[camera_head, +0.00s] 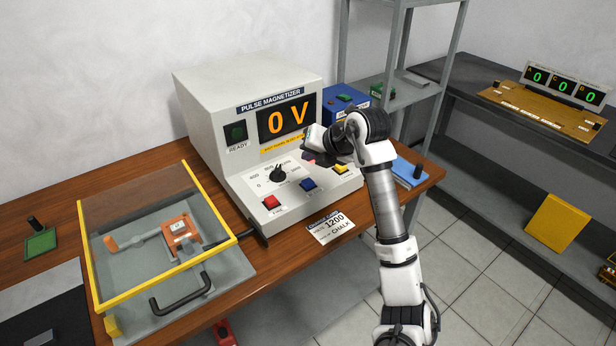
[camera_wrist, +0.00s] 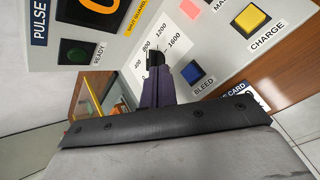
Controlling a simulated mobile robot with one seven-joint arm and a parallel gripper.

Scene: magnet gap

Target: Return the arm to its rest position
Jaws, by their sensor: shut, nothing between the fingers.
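My arm reaches up from the lower right in the head view and bends over toward the front of the pulse magnetizer (camera_head: 215,95). My gripper (camera_head: 309,157) is in front of its control panel, right of the black dial knob (camera_head: 278,174). In the wrist view the fingers (camera_wrist: 156,88) are shut and empty, and the knob (camera_wrist: 154,58) appears just beyond their tips. I cannot tell whether they touch it. The display (camera_head: 287,117) reads 0 V, and the READY lamp (camera_head: 236,132) is dark.
Red (camera_head: 270,201), blue (camera_head: 307,184) and yellow (camera_head: 340,168) buttons line the panel. A yellow-framed clear cover (camera_head: 160,297) stands left on the wooden table. A label card (camera_head: 330,227) lies in front. A grey shelf rack (camera_head: 404,97) stands behind my arm.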

